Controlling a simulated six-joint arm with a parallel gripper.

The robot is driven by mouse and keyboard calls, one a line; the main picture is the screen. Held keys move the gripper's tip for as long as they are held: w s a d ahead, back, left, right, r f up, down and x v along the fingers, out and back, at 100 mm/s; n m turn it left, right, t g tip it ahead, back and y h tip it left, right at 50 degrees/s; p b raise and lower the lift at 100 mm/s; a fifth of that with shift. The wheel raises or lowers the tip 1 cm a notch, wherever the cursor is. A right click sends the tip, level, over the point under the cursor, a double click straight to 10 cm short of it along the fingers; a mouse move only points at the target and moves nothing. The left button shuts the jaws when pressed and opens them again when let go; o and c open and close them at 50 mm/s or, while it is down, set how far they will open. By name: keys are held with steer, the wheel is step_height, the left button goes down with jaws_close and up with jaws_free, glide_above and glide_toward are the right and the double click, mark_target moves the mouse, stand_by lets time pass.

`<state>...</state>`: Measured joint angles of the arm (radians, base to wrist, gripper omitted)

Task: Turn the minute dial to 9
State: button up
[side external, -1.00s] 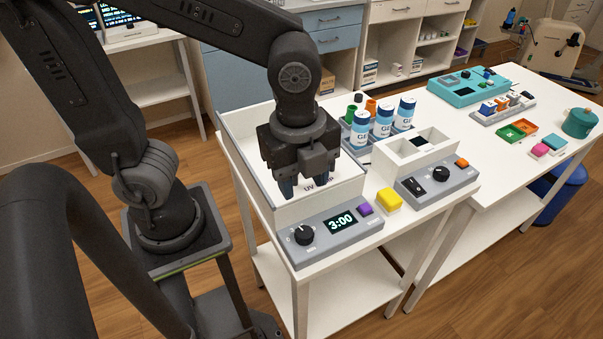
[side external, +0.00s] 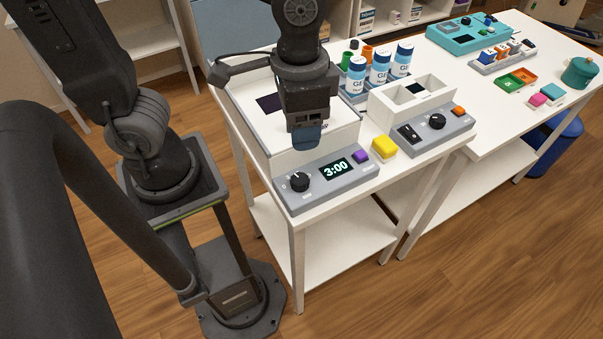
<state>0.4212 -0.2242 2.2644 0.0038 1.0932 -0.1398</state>
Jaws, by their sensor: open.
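A black round minute dial (side external: 299,181) sits at the left of a grey control panel on the front of a white box. The panel's display (side external: 335,168) reads 3:00, and a purple button (side external: 360,156) is to its right. The dial's exact pointer setting is too small to tell. My gripper (side external: 307,138) points down above the white box, just behind and above the panel. It is open and appears empty; its fingers overlap in this view. It is apart from the dial.
A second grey panel with a black dial (side external: 437,121) and a white two-bay box (side external: 415,92) stand further right. Several white-and-blue bottles (side external: 380,68) stand behind. A second table holds teal, green and orange items.

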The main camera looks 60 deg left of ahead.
mark_target(301, 181)
step_height(301, 181, down, 14)
steer(key=n, duration=2)
steer(key=shift+w+n+g, duration=0.1)
steer(key=shift+n+g, duration=0.2)
steer(key=shift+n, duration=0.1)
steer(key=shift+c, duration=0.4)
steer(key=c, duration=0.9)
steer(key=shift+o, duration=0.2)
steer(key=shift+m, duration=1.4)
steer(key=o, duration=0.9)
steer(key=shift+o, duration=0.2)
